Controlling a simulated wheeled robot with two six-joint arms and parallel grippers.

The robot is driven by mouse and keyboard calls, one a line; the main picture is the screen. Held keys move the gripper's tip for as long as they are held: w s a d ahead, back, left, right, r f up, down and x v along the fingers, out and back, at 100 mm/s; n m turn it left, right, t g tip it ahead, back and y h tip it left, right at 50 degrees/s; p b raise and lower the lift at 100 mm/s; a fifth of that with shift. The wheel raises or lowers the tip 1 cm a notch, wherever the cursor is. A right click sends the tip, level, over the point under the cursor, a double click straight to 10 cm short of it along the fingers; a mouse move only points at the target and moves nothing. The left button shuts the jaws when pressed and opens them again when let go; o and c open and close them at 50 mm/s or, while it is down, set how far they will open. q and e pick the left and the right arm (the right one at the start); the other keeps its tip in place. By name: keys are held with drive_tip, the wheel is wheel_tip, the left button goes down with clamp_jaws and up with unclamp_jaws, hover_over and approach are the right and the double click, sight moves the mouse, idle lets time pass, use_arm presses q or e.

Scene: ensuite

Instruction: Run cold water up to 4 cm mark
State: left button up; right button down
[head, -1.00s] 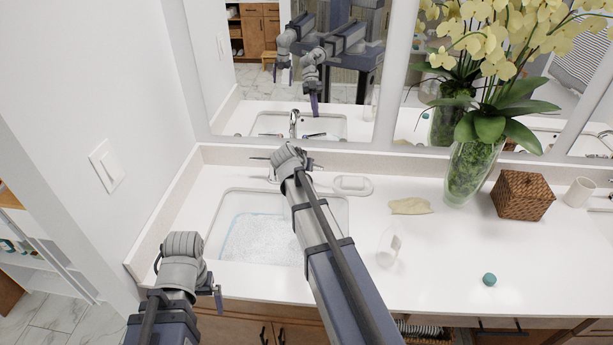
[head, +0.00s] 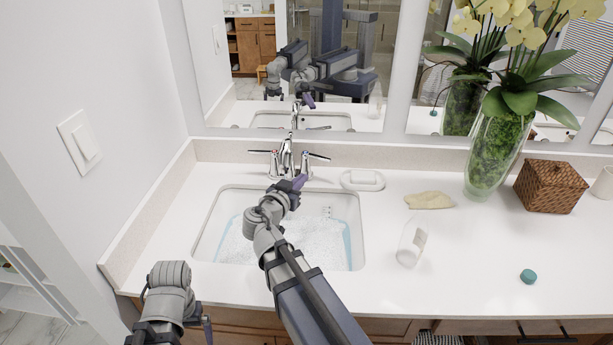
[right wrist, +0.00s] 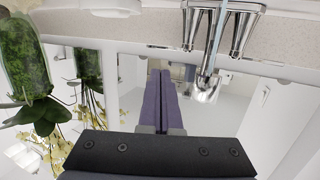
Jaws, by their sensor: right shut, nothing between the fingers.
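The chrome faucet (head: 287,155) stands behind the sink, with a left handle (head: 262,152) and a right handle (head: 316,156). A thin pale blue stream (right wrist: 219,28) shows at its spout (right wrist: 205,86) in the right wrist view. The white sink basin (head: 207,225) holds foamy, bubbly water (head: 262,240). Small marks (head: 327,212) show on its back wall, too small to read. My right gripper (head: 299,182) is shut and empty, in front of the faucet above the basin; its purple fingers (right wrist: 159,100) show together in the right wrist view. My left gripper (head: 207,328) is low at the counter's front; its jaws are unclear.
A soap dish (head: 362,180) sits right of the faucet. A yellowish cloth (head: 428,201), a clear bottle (head: 411,243), a teal cap (head: 528,276), a plant vase (head: 492,150) and a woven box (head: 550,187) are further right. A mirror (head: 345,115) stands behind.

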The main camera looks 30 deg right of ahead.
sight(322, 159)
use_arm(q)
wheel_tip(322, 159, down, 2)
drive_tip(key=shift+f+b, duration=0.1)
drive_tip(key=shift+b, duration=0.8)
use_arm(e)
drive_tip(key=x, duration=1.2)
drive_tip(key=shift+w+d+f, duration=0.15)
drive_tip(key=shift+d, duration=0.2)
